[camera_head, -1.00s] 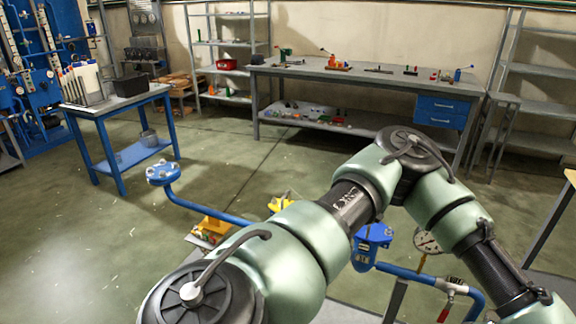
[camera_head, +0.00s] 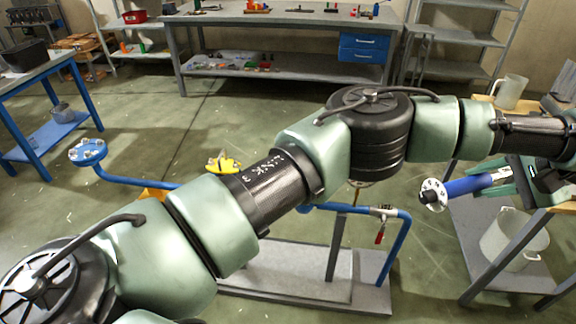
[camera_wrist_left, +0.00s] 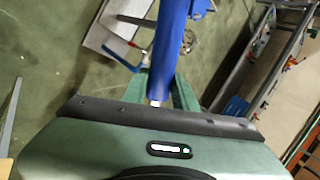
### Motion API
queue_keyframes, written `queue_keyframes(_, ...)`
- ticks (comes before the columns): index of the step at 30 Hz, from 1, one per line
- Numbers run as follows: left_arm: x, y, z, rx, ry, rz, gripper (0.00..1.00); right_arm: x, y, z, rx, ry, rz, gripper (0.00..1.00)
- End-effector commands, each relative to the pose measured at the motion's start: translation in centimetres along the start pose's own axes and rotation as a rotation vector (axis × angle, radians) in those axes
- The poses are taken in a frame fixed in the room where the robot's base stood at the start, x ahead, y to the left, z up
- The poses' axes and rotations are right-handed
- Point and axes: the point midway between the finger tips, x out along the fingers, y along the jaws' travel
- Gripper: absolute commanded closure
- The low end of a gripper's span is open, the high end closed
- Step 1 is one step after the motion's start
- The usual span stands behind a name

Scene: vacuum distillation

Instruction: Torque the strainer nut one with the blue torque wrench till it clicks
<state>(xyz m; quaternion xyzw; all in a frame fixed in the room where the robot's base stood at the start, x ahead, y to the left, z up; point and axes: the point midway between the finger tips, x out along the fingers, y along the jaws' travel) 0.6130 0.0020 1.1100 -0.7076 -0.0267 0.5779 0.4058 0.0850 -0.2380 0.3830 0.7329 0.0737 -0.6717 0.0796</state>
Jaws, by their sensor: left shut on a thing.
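My left arm crosses the head view, and its gripper (camera_head: 500,180) is at the right. It is shut on the blue torque wrench (camera_head: 465,187), held in the air with a pale round disc at its left end. In the left wrist view the wrench (camera_wrist_left: 172,45) stands out between the green fingers (camera_wrist_left: 160,92). The blue pipe rig (camera_head: 392,250) stands low in the middle, left of the wrench and apart from it. My arm hides the middle of the pipe; I cannot make out strainer nut one. My right gripper is out of view.
A stand at the right holds a beaker (camera_head: 510,92) on top and a white bucket (camera_head: 515,245) below. A blue pipe flange (camera_head: 88,151) sticks out at the left. A grey workbench (camera_head: 290,18) is at the back. The floor before it is clear.

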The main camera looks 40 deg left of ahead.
Motion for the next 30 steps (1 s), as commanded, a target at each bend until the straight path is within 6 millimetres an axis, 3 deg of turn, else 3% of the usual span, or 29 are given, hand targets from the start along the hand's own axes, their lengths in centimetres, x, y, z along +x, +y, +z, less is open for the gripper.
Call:
queue_keyframes(1, -0.8, -2.1, -1.0, -0.005, 0.001, -0.003, 1.0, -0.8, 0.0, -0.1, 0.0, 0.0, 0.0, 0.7)
queue_keyframes(4, -0.9, -5.6, -2.4, -0.003, 0.001, -0.008, 1.0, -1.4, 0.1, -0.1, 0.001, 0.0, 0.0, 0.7)
queue_keyframes(9, 0.9, -10.9, -3.3, -0.023, -0.02, -0.017, 1.0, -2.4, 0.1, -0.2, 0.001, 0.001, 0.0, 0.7)
queue_keyframes(17, 3.7, -15.1, -3.0, -0.058, -0.047, -0.029, 1.0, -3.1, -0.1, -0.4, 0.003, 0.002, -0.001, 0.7)
queue_keyframes(23, 8.4, -19.2, -1.2, -0.116, -0.095, -0.04, 1.0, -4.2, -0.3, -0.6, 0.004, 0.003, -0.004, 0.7)
queue_keyframes(30, 17.3, -22.4, 3.8, -0.202, -0.164, -0.056, 1.0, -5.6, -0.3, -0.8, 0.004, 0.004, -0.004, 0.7)
